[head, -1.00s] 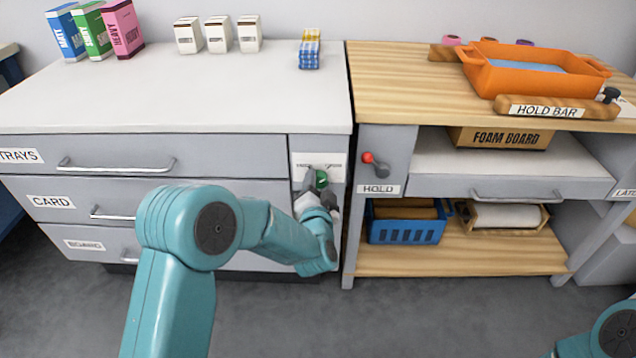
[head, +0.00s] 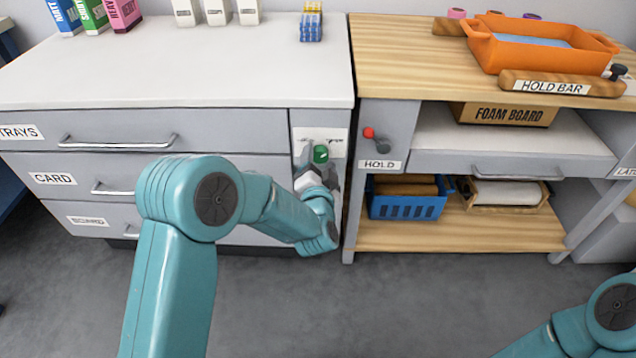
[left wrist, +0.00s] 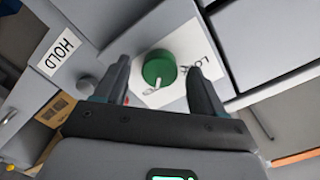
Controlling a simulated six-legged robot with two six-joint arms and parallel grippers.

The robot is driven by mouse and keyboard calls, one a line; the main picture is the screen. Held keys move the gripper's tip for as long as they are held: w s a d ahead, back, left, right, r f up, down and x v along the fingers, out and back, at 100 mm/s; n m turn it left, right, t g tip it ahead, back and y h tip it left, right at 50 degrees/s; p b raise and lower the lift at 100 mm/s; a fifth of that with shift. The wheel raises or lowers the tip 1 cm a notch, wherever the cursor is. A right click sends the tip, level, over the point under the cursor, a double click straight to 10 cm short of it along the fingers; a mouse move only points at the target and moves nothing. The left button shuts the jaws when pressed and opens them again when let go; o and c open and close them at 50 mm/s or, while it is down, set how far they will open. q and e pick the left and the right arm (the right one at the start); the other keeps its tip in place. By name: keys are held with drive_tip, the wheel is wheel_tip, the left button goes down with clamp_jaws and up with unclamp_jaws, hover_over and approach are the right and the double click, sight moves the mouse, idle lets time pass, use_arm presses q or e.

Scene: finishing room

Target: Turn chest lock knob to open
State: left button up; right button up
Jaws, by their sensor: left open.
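The chest lock knob (head: 320,153) is round and green, on a white label plate (head: 335,138) at the top right of the grey drawer chest (head: 180,80). My left gripper (head: 318,168) is in front of the knob, fingers apart. In the left wrist view the knob (left wrist: 160,67) shows between the two open fingers of that gripper (left wrist: 160,75). A gap shows beside the left finger; the right finger is close to the knob, and I cannot tell whether it touches. A pale pointer (left wrist: 153,88) shows at the knob's edge. The plate's lettering is only partly readable.
A bench (head: 420,85) stands close to the right of the chest. Its red-tipped HOLD lever (head: 374,138) is near the knob. The grey floor (head: 400,300) in front is clear.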

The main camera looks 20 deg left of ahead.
use_arm(q)
drive_tip(key=p+v, duration=0.1)
drive_tip(key=v, duration=1.4)
drive_tip(key=shift+p, duration=0.4)
drive_tip(key=shift+r, duration=0.1)
drive_tip(key=s+a+f+n+g+h, duration=0.1)
drive_tip(key=s+a+f+g, duration=0.2)
drive_tip(key=f, duration=0.5)
drive_tip(key=a+f+n+g, duration=0.1)
drive_tip(key=a+f+g, duration=0.2)
drive_tip(key=a+f, duration=0.35)
drive_tip(key=s+d+f+n+g+h, duration=0.35)
drive_tip(key=s+d+f+g, duration=0.2)
drive_tip(key=s, duration=0.35)
drive_tip(key=s+d+f+n+g+h, duration=0.2)
drive_tip(key=s+d+f+g+h, duration=0.25)
drive_tip(key=s+d+f, duration=0.35)
wheel_tip(320, 180, up, 27)
drive_tip(key=s+a+p, duration=0.1)
drive_tip(key=p, duration=2.5)
drive_tip(key=shift+a+g, duration=0.2)
drive_tip(key=shift+g, duration=0.1)
